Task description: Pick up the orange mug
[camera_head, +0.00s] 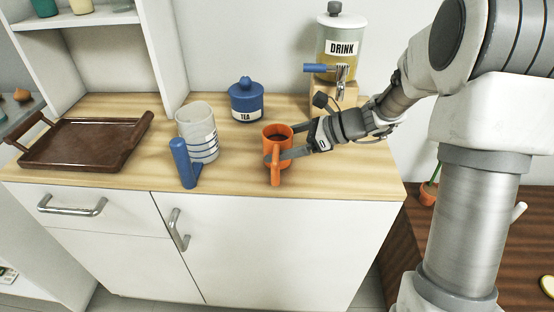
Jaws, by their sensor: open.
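The orange mug (281,143) stands upright on the wooden countertop near its front edge, with its handle toward the camera. My gripper (272,151) reaches in from the right, open, with its grey fingers at the mug.
A glass pitcher with a blue handle (199,133) stands left of the mug. A blue TEA jar (246,101) and a DRINK dispenser (336,60) stand behind. A brown tray (128,128) lies at left. Bare counter (230,173) lies between pitcher and mug.

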